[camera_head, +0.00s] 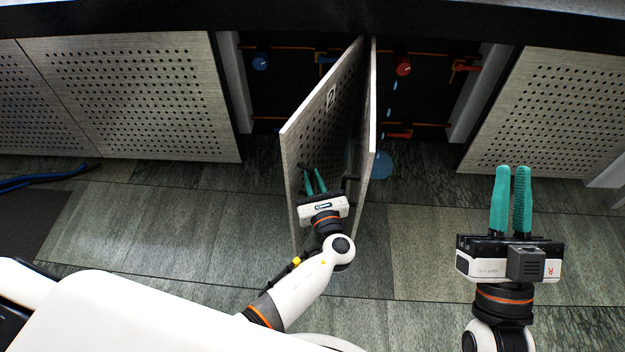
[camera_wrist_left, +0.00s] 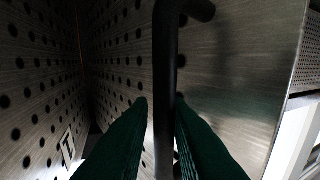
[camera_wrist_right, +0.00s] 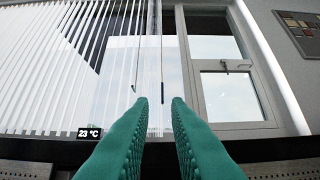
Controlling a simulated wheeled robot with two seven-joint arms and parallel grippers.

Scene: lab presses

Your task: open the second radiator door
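The door marked 2 (camera_head: 318,115) is a perforated grey panel that stands swung out from the central post. A second open door (camera_head: 370,120) stands close on its right, nearly edge-on, with a black handle (camera_head: 350,187). My right gripper (camera_head: 513,172) is open and empty over the floor at right.
Behind the open doors are cabinet bays with a blue valve (camera_head: 260,62) and a red valve (camera_head: 403,67). Water (camera_head: 381,165) lies on the floor right of the doors. Closed perforated panels flank the bays (camera_head: 130,90). A blue hose (camera_head: 40,180) lies at far left.

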